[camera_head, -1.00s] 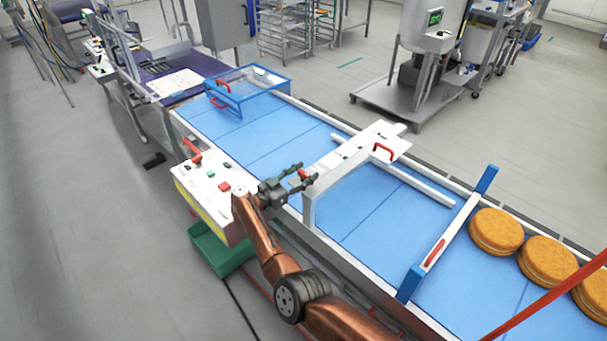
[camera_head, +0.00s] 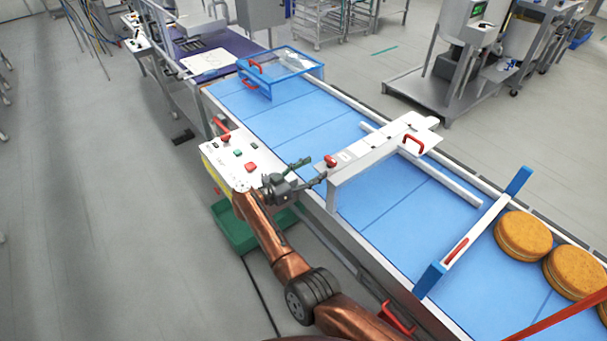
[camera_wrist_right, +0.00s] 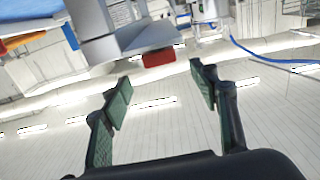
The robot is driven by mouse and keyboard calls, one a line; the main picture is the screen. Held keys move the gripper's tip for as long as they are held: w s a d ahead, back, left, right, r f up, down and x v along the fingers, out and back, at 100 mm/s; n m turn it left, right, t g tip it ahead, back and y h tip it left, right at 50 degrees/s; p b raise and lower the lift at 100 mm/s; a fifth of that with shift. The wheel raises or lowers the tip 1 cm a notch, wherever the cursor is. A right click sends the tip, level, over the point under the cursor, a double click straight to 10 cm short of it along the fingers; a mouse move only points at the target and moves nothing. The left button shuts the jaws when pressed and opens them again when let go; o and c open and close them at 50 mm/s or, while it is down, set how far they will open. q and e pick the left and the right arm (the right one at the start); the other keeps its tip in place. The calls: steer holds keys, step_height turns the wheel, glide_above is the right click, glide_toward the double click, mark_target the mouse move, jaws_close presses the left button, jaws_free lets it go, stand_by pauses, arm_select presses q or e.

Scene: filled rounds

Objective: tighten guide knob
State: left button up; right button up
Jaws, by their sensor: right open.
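The guide knob (camera_head: 330,162) is red and sits at the near end of the white guide bridge (camera_head: 372,160) over the blue belt. My right gripper (camera_head: 314,171) is open and empty, just left of the knob, with its fingers pointing towards it. In the right wrist view the red knob (camera_wrist_right: 159,57) shows beyond the two green-padded fingertips (camera_wrist_right: 160,80), between them sideways and a little above. The fingers do not appear to touch it. My left gripper is not in view.
A white control panel (camera_head: 226,160) with red and green buttons stands left of my right gripper, above a green crate (camera_head: 235,232). A blue-framed clear cover (camera_head: 290,66) spans the belt further back. Round orange cakes (camera_head: 523,235) lie on the belt at right.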

steer(key=shift+v, duration=1.9)
